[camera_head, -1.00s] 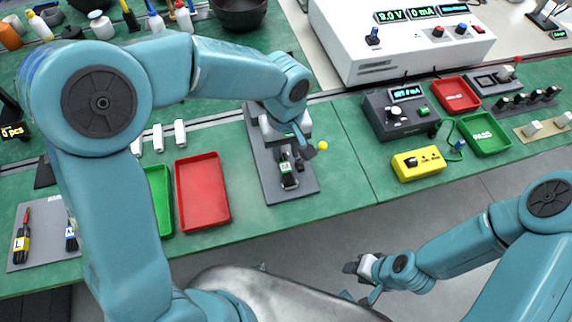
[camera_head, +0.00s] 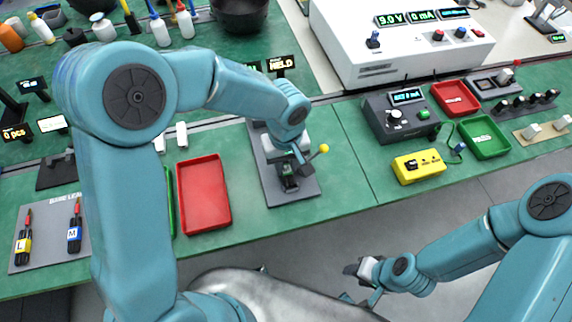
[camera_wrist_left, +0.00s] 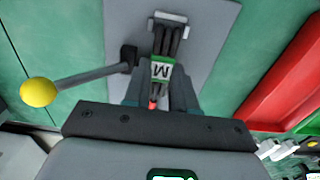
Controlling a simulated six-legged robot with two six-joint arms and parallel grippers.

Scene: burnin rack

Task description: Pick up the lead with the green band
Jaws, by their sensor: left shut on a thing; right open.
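The lead with the green band (camera_wrist_left: 161,70) lies in the fixture on the grey plate (camera_head: 303,193). Its label shows an M in the left wrist view, with several dark strands beyond it and a red tip near the jaws. My left gripper (camera_wrist_left: 160,98) is shut on this lead, one finger on each side. In the head view my left gripper (camera_head: 288,162) covers most of the lead. A lever with a yellow ball (camera_head: 324,148) stands beside it; the ball also shows in the left wrist view (camera_wrist_left: 38,92). My right gripper (camera_head: 359,269) is open and empty, off the bench's front edge.
A red tray (camera_head: 203,192) stands left of the fixture, with a green tray mostly behind my arm. A grey mat at far left holds leads with yellow (camera_head: 24,244) and blue (camera_head: 74,234) bands. A yellow box (camera_head: 419,166) stands right; bench between is clear.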

